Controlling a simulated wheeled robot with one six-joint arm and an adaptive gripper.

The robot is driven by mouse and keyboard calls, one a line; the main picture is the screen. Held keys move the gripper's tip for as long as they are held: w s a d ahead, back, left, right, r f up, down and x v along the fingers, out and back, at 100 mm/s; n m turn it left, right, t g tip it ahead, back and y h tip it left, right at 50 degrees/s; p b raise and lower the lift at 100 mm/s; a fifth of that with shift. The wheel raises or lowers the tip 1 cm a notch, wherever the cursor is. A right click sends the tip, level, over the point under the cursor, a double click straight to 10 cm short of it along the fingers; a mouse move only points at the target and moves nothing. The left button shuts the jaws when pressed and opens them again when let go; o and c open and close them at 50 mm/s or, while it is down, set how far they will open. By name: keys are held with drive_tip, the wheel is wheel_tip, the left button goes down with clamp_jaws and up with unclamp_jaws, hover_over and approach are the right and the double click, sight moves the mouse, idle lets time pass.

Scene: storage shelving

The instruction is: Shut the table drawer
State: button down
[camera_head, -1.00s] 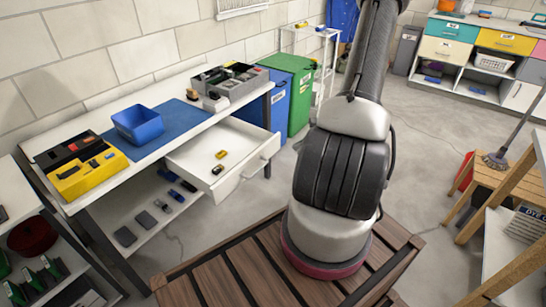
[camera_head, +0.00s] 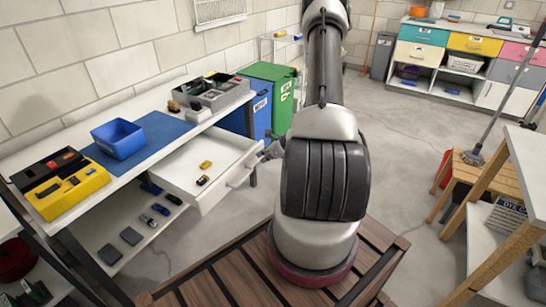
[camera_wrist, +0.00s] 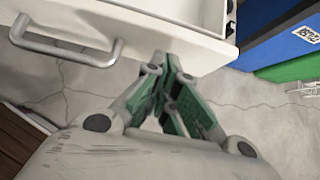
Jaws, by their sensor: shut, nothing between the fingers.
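The white table drawer (camera_head: 205,172) is pulled out from under the white worktable (camera_head: 150,92). A yellow item and a small dark item lie inside it. In the wrist view the drawer's front panel (camera_wrist: 160,35) fills the top, with its metal handle (camera_wrist: 68,52) at upper left. My gripper (camera_head: 271,150) is at the drawer's right front corner, partly hidden by my arm. In the wrist view my gripper's fingers (camera_wrist: 168,72) are together and empty, just at the panel's lower edge; I cannot tell whether they touch it.
On the table stand a blue bin (camera_head: 119,139), a yellow and black organizer (camera_head: 62,183) and a grey toolbox (camera_head: 213,91). Blue and green bins (camera_head: 280,92) stand behind the drawer. A wooden stool (camera_head: 470,180) is at right. Open floor lies between.

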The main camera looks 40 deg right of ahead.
drive_tip(key=shift+w+a, duration=0.2)
drive_tip(key=shift+w, duration=0.4)
